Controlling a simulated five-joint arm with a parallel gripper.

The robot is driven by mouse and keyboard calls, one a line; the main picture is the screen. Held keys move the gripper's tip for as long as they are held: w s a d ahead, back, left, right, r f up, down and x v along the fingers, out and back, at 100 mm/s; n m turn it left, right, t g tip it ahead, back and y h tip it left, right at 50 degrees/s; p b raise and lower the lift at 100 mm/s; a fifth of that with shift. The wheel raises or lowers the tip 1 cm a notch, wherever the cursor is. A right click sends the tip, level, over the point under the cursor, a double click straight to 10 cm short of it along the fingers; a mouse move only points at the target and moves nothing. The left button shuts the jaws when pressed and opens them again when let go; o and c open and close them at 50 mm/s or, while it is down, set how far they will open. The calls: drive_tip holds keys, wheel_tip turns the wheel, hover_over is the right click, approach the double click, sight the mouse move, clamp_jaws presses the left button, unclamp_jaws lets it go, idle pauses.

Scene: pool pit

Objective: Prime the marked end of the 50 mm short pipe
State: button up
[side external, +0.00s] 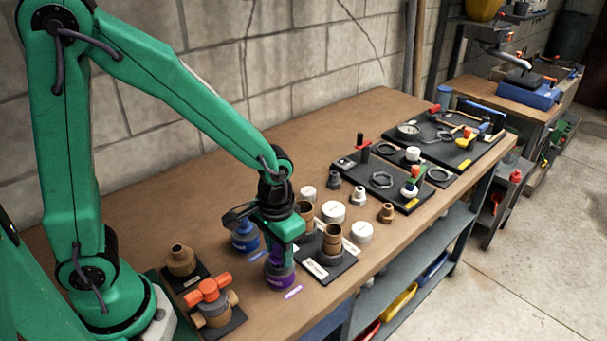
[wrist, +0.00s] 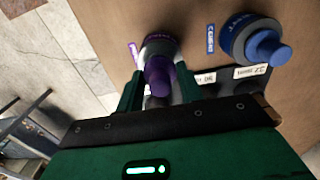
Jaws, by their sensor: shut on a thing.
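A purple-topped tin (side external: 280,275), which I take to be the primer, stands on the bench at the near edge beside a purple label. My gripper (side external: 279,250) is directly above it. In the wrist view my gripper (wrist: 159,86) is shut on the tin's purple knob (wrist: 157,70), with a finger on either side. The tin looks seated on the bench. Brown pipe pieces stand upright on a dark labelled plate just right of my gripper: one nearer (side external: 333,242), one farther (side external: 305,215). I cannot tell which is the 50 mm short pipe, and no end mark is legible.
A blue-topped tin (side external: 245,238) stands close behind the purple one. An orange-handled valve (side external: 210,300) and a brown fitting (side external: 181,260) stand to the left. White caps (side external: 333,211) and small fittings lie right of the pipes. Tool mats (side external: 440,140) fill the far end.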

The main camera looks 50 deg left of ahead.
drive_tip(key=shift+r, duration=3.05)
drive_tip(key=w+a+r, duration=0.4)
drive_tip(key=w+a, duration=0.2)
drive_tip(key=w, duration=0.1)
drive_tip(key=shift+w+a+r, duration=0.2)
drive_tip(key=shift+w+a, duration=0.05)
drive_tip(key=shift+a, duration=0.05)
drive_tip(key=shift+f, duration=0.1)
drive_tip(key=shift+f, duration=2.2)
drive_tip(key=shift+w, duration=0.2)
